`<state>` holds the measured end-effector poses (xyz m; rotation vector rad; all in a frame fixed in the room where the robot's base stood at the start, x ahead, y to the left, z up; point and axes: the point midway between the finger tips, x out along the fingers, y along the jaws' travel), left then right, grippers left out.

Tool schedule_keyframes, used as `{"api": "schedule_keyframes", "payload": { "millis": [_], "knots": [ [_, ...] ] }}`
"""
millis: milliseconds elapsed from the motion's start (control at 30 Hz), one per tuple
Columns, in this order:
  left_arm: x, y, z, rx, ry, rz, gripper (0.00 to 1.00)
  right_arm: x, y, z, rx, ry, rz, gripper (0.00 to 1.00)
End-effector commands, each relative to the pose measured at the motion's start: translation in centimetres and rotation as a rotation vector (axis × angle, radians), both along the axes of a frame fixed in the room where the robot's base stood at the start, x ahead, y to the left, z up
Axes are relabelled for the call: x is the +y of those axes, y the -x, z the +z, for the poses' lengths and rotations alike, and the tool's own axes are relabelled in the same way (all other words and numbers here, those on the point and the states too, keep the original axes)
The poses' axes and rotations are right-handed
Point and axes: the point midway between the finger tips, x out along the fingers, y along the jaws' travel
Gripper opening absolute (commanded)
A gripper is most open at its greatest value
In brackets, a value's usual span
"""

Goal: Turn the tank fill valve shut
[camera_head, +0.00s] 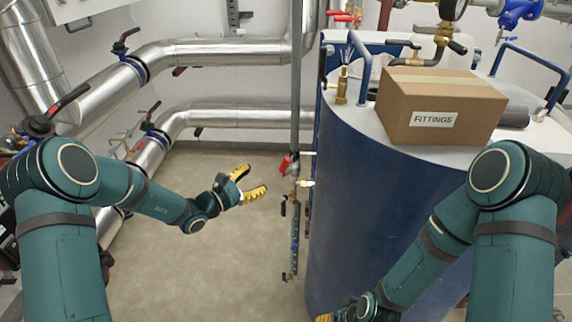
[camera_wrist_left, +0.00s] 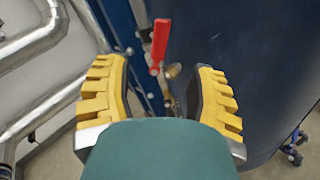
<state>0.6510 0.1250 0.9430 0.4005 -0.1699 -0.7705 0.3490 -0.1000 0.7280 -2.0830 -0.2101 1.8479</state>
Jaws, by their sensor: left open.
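A valve with a red lever handle (camera_head: 286,164) sits on the thin vertical pipe beside the blue tank (camera_head: 375,200). In the left wrist view the red handle (camera_wrist_left: 161,42) points up from its pivot, ahead of my gripper. I take this to be the tank fill valve; no label on it is readable. My left gripper (camera_head: 256,179) is open and empty, to the left of the red handle and apart from it. In the left wrist view its yellow fingers (camera_wrist_left: 159,75) stand either side of the valve's line. My right gripper (camera_head: 325,317) is mostly cut off at the bottom edge.
A cardboard box marked FITTINGS (camera_head: 440,105) stands on the tank top, near a brass fitting (camera_head: 342,86) and blue rails. Large silver pipes (camera_head: 215,50) with black-levered valves run along the left and back. The floor (camera_head: 200,270) below my left gripper is clear.

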Motion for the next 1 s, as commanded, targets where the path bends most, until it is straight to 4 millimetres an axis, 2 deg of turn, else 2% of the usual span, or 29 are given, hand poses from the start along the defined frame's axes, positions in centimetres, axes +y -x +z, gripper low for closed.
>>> {"api": "schedule_keyframes", "payload": {
  "millis": [533,733,1000],
  "knots": [
    [-7.3,-7.0,-0.2,0.001,-0.001,-0.004,0.56,0.0,-0.3,-1.3,-0.007,0.001,-0.002,0.46],
    [-8.5,-8.3,-0.2,0.003,-0.001,-0.003,0.56,-0.1,-0.3,-1.5,-0.008,0.002,-0.002,0.46],
    [-8.8,-8.6,-0.1,0.004,-0.002,-0.002,0.56,-0.1,-0.3,-1.5,-0.008,0.002,-0.002,0.46]
  ]
}}
